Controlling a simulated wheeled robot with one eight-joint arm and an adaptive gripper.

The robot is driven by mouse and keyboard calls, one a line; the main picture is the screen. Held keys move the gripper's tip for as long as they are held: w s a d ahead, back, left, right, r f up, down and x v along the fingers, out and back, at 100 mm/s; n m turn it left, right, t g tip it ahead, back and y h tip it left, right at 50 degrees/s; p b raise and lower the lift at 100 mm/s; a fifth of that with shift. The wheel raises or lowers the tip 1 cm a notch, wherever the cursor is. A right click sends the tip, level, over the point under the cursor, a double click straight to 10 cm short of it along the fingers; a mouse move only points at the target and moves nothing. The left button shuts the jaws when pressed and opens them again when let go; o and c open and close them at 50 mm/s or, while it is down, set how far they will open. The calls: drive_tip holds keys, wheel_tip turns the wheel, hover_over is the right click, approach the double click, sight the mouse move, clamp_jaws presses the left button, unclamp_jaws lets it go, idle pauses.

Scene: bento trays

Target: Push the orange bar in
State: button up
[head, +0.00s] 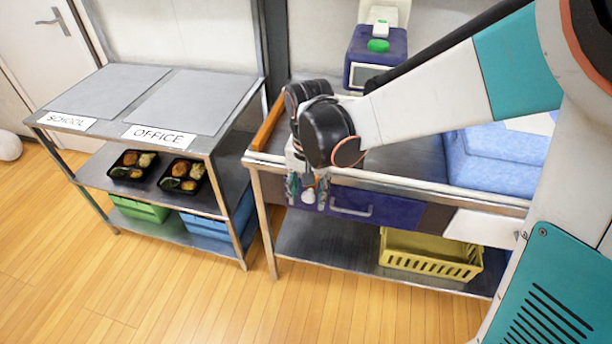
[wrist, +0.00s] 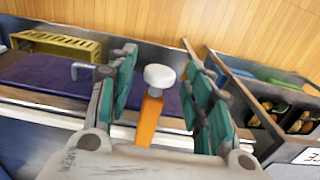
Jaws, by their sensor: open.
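In the wrist view, an orange bar (wrist: 149,120) with a round white knob (wrist: 159,76) at its end lies between my gripper's fingers. Whether the fingers touch it I cannot tell. My gripper (wrist: 163,100) is open, with teal pads on either side of the bar. In the head view, my gripper (head: 307,190) points down at the front edge of the metal table, in front of the dark blue drawer. A small white knob (head: 309,181) shows between its fingers; the rest of the bar is hidden there.
The drawer (head: 376,209) has a grey handle. An orange-brown strip (head: 268,124) runs along the table's left edge. A yellow basket (head: 430,254) sits on the lower shelf. At left, a rack (head: 205,142) holds two bento trays. A blue box (head: 495,160) stands at right.

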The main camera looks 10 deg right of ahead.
clamp_jaws()
drive_tip(key=w+d, duration=0.1)
drive_tip(key=w, duration=0.1)
drive_tip(key=w+d, duration=0.1)
drive_tip(key=w, duration=0.4)
drive_tip(key=shift+w+d+p, duration=0.4)
unclamp_jaws()
drive_tip(key=shift+w, duration=0.1)
wheel_tip(320, 180, up, 12)
idle(0.6)
